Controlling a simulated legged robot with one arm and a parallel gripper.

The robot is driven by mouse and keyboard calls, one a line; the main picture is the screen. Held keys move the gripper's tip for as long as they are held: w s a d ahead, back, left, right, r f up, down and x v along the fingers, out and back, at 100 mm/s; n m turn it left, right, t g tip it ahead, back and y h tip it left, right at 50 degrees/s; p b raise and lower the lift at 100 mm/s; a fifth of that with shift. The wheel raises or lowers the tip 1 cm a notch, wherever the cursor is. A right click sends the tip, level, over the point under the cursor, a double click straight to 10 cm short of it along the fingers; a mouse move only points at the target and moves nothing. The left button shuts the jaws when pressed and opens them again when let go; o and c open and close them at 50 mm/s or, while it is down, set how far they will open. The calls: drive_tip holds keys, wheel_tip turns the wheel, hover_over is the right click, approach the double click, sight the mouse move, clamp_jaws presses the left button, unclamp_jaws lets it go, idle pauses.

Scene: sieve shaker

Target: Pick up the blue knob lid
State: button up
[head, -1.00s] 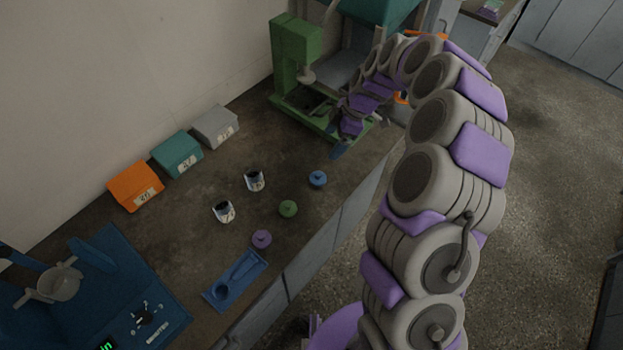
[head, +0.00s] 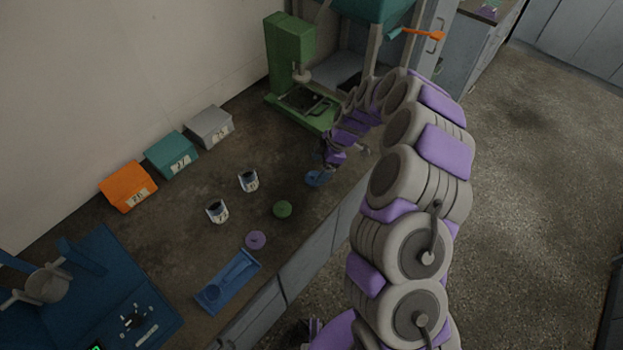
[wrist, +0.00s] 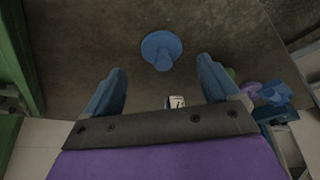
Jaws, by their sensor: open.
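The blue knob lid (wrist: 161,48) lies on the bench, its knob toward my gripper in the wrist view. It sits ahead of the gap between my two blue fingertips and is not between them. My gripper (wrist: 157,80) is open and empty. In the head view my gripper (head: 318,172) hangs low at the blue knob lid's place near the bench's front edge. There the gripper and the lid overlap in blue, so their exact gap cannot be told.
A green knob lid (head: 283,209) and a purple knob lid (head: 255,240) lie nearby, with a blue tray (head: 228,282). Two small labelled cups (head: 217,211) stand behind them. A green machine (head: 291,52) stands beyond my arm. Orange, teal and grey boxes (head: 172,154) line the wall.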

sight(313, 174)
drive_tip(key=shift+s+d+f+b, duration=0.1)
drive_tip(key=shift+d+f+b, duration=0.1)
drive_tip(key=shift+f, duration=0.35)
drive_tip(key=shift+s+d+f+b, duration=0.1)
drive_tip(key=shift+f+b, duration=0.1)
drive_tip(key=shift+f, duration=0.35)
drive_tip(key=a+f, duration=0.2)
drive_tip(key=a, duration=0.1)
drive_tip(key=shift+s+f, duration=0.1)
drive_tip(key=shift+f, duration=0.05)
drive_tip(key=shift+a, duration=0.45)
drive_tip(key=shift+c, duration=0.3)
drive_tip(key=shift+d, duration=0.25)
drive_tip(key=shift+c, duration=0.7)
drive_tip(key=shift+d+r, duration=0.2)
drive_tip(key=shift+d, duration=0.75)
drive_tip(key=c, duration=0.4)
drive_tip(key=shift+a, duration=0.25)
drive_tip(key=c, duration=0.4)
drive_tip(key=shift+a+f, duration=0.15)
drive_tip(key=shift+a, duration=0.4)
drive_tip(key=shift+c, duration=0.6)
